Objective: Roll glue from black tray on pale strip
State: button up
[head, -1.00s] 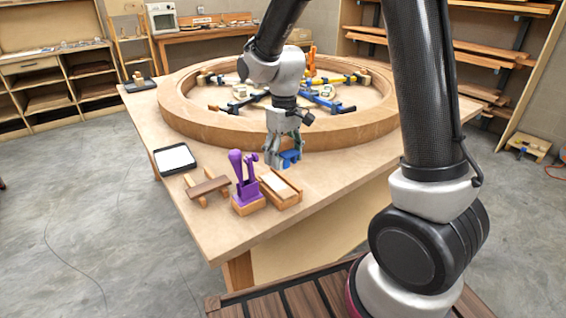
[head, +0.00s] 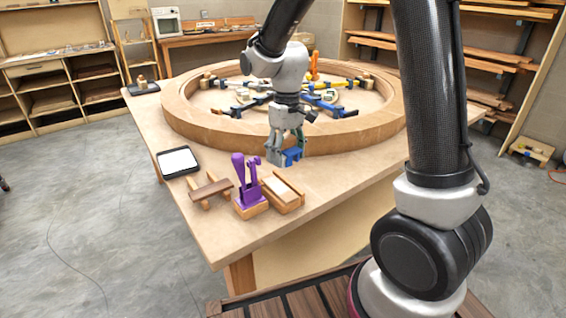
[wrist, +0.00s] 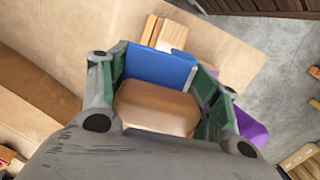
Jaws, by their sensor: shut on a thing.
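The black tray (head: 164,174) with a white filling lies on the table at the left. The pale strip (head: 284,188) lies in a wooden holder (head: 294,206) near the table's front edge. My gripper (head: 286,158) is above the table, behind the holder and in front of the ring. It is shut on a blue and tan tool (head: 293,154). In the wrist view, the tool's blue plate (wrist: 160,66) and rounded tan body (wrist: 158,107) sit between my fingers (wrist: 163,95). I cannot tell whether a roller surface shows.
A purple tool (head: 246,190) stands in a wooden block left of the holder. A big wooden ring (head: 215,128) with clamps inside fills the back of the table.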

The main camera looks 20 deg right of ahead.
jog(key=shift+m+t+h, duration=0.3)
jog(key=shift+m+h, duration=0.1)
jog(key=shift+m, duration=0.1)
jog(key=shift+w+a+f, duration=0.1)
jog(key=shift+a+f, duration=0.1)
jog(key=shift+f, duration=0.7)
jog(key=shift+w+a+f, duration=0.15)
jog(key=shift+a+f, duration=0.05)
jog(key=shift+f, duration=0.65)
jog(key=shift+w+a+f, duration=0.1)
jog(key=shift+a+f, duration=0.1)
jog(key=shift+f, duration=0.7)
